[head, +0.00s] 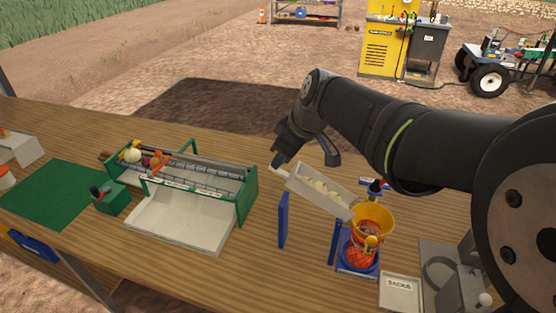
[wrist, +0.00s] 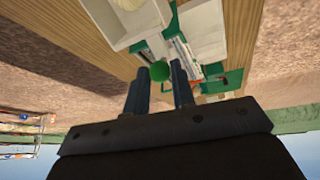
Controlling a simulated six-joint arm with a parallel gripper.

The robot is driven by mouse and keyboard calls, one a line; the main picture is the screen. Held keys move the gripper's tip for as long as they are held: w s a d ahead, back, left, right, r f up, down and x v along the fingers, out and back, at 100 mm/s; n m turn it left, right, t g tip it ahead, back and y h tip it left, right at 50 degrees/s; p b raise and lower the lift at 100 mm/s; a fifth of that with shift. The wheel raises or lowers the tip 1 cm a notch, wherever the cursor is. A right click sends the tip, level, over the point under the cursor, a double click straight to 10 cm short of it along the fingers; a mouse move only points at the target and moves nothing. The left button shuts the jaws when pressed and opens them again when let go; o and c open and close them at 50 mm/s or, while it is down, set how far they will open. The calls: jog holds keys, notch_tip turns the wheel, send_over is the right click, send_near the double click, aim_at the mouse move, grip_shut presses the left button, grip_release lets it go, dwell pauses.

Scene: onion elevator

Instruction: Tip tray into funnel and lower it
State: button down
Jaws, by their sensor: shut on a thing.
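The pale grey tray (head: 333,204) is held above the table, tilted with its right end lower. The lower end is at the rim of the yellow funnel (head: 372,217); exact contact is unclear. The funnel sits over an orange net sack (head: 361,253) on a blue stand (head: 357,270). In the wrist view the fingers (wrist: 159,88) stand near the tray (wrist: 103,22); a green round knob shows between them.
The green-framed elevator (head: 248,195) with its white bin (head: 180,225) stands left of the tray. A blue upright (head: 283,220) stands below the tray. A "SACKS" tray (head: 400,292) and a grey device (head: 445,265) are at right. A green mat (head: 55,195) lies far left.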

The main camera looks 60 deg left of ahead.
jog(key=shift+w+d+r+g+y, duration=0.3)
jog(key=shift+w+d+r, duration=0.1)
jog(key=shift+r, duration=0.2)
jog(key=c, duration=1.2)
grip_release()
jog(key=shift+c, duration=0.2)
jog(key=v, duration=1.7)
jog(key=shift+d+r, duration=0.15)
jog(key=shift+d, duration=0.1)
